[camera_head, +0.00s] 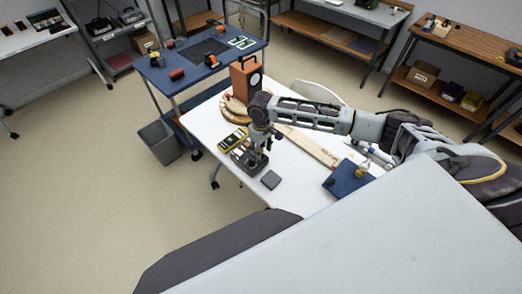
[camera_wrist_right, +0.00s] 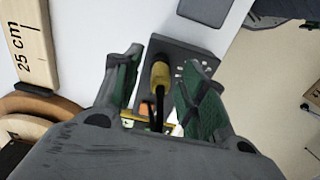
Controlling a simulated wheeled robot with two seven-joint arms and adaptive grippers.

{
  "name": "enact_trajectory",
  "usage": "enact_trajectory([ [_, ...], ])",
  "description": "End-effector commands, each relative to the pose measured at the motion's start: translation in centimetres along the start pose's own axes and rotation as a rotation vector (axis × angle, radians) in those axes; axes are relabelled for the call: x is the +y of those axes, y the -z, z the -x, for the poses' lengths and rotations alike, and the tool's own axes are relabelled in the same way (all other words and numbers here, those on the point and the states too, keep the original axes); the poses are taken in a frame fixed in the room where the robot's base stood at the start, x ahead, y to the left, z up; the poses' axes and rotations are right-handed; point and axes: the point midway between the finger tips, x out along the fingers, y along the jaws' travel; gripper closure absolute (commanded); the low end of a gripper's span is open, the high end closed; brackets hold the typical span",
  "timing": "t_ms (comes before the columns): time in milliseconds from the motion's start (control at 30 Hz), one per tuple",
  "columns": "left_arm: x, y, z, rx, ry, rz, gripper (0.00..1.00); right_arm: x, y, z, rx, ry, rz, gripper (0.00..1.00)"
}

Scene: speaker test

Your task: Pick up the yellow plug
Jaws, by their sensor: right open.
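The yellow plug (camera_wrist_right: 160,75) shows in the right wrist view with a dark round top and a black cable below it. It appears to sit at a dark grey plate with small holes (camera_wrist_right: 195,57). My right gripper (camera_wrist_right: 157,82) is open, its green-padded fingers on either side of the plug, with visible gaps. I cannot tell how far the fingertips are above the plate. In the head view my right gripper (camera_head: 257,150) points down over a dark device on the white table (camera_head: 213,118), and hides the plug. My left gripper is not in view.
A yellow-black meter (camera_head: 233,138) and a grey block (camera_head: 271,180) lie near the gripper. A wooden ruler (camera_head: 307,146), an orange box (camera_head: 245,78) and a blue box (camera_head: 347,179) are also on the table. A grey bin (camera_head: 160,143) stands on the floor.

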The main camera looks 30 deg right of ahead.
Motion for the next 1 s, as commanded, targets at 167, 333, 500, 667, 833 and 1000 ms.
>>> enact_trajectory([
  [167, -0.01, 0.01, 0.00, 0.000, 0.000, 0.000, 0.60, -0.02, -0.01, -0.02, 0.000, 0.000, 0.000, 0.58],
  [333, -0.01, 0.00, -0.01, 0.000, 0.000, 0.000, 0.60, -0.03, -0.01, -0.01, 0.000, 0.000, 0.001, 0.58],
  [500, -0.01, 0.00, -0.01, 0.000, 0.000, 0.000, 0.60, -0.03, -0.01, 0.00, 0.000, 0.000, 0.001, 0.71],
  [667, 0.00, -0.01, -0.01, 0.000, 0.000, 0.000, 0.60, -0.04, -0.01, 0.00, 0.000, 0.000, 0.001, 0.91],
  [833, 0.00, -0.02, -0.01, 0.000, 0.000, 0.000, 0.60, -0.03, 0.00, 0.01, 0.000, 0.000, 0.001, 1.00],
  [1000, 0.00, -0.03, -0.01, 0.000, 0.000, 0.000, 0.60, -0.03, 0.00, 0.03, 0.000, 0.000, 0.001, 1.00],
])
